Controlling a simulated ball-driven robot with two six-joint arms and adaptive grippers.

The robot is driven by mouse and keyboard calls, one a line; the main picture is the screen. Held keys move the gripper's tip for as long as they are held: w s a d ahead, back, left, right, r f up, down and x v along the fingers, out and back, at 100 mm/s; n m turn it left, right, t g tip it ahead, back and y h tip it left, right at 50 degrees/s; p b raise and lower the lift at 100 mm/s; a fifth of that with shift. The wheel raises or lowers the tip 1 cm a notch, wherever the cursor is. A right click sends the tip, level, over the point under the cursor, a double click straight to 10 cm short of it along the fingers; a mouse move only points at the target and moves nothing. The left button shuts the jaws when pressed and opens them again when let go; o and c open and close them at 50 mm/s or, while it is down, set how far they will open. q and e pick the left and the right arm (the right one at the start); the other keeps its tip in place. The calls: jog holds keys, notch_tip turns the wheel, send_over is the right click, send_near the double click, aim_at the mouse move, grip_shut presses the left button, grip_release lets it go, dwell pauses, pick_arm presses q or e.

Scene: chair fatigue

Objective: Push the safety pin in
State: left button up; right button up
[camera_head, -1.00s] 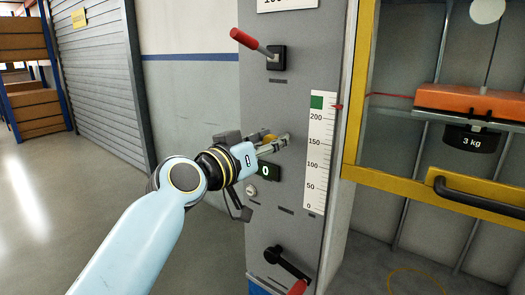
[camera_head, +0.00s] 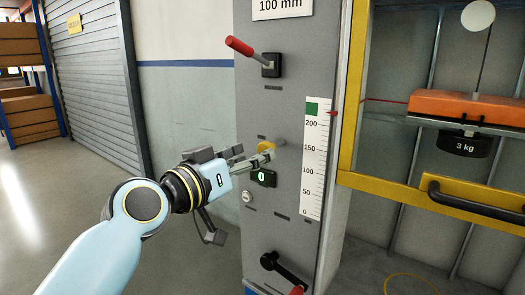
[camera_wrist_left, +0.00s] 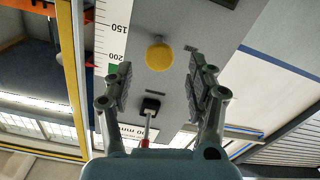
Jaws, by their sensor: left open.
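The likely safety pin is a round yellow knob (camera_head: 267,147) on the front of the grey machine column, just above a small display reading 0. It is partly hidden behind my left fingers in the head view. In the left wrist view the yellow knob (camera_wrist_left: 159,57) lies face-on between the finger lines, beyond the tips. My left gripper (camera_head: 254,155) is open in front of the knob, with nothing between its fingers; both fingers also show in the wrist view (camera_wrist_left: 160,72). I cannot tell its exact distance from the knob. My right gripper is out of view.
A red-handled lever (camera_head: 242,46) sits above on the column, and a black crank (camera_head: 288,270) with a red grip below. A scale (camera_head: 313,155) runs up the right side. A yellow-framed guard (camera_head: 430,195) encloses a 3 kg weight (camera_head: 463,144). Free floor lies left.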

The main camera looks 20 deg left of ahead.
pick_arm(q)
jog(key=v, duration=0.7)
